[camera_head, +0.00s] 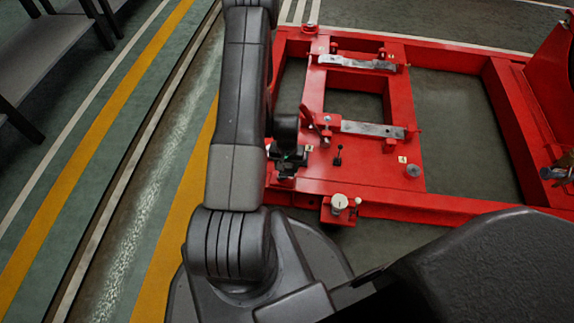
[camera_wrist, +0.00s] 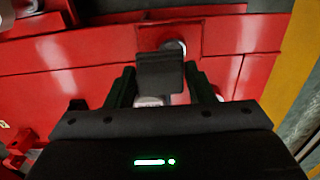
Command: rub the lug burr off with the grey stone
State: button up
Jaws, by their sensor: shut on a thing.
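My gripper (camera_head: 288,160) is over the left edge of the red pumpset frame (camera_head: 460,208) in the head view. In the wrist view its two dark fingers (camera_wrist: 161,88) are shut on a dark grey block, which looks like the grey stone (camera_wrist: 160,72). Just beyond the block is a red lug-like tab (camera_wrist: 148,38) with a pale round metal spot (camera_wrist: 174,47), partly covered by the block. I cannot tell whether block and tab touch. No burr can be made out. A pale grey patch shows below the block between the fingers.
Two metal strips (camera_head: 357,62) (camera_head: 372,129) lie across the red frame. A small black lever (camera_head: 338,155), a grey round piece (camera_head: 413,170) and a white-topped knob (camera_head: 340,202) stand right of my gripper. Open floor with yellow lines (camera_head: 95,115) lies left.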

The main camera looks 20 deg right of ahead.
jog(key=shift+f+b, duration=0.6)
jog(key=shift+f, duration=0.15)
jog(key=shift+w+a, duration=0.1)
jog(key=shift+w+a+b, duration=0.3)
jog(key=shift+w+a, duration=0.1)
jog(key=shift+a, duration=0.25)
jog(key=shift+w+a+b, duration=0.25)
jog(key=shift+w+a, duration=0.1)
jog(key=shift+a, duration=0.3)
jog(key=shift+f+b, duration=0.1)
jog(key=shift+b, duration=0.2)
jog(key=shift+d, duration=0.1)
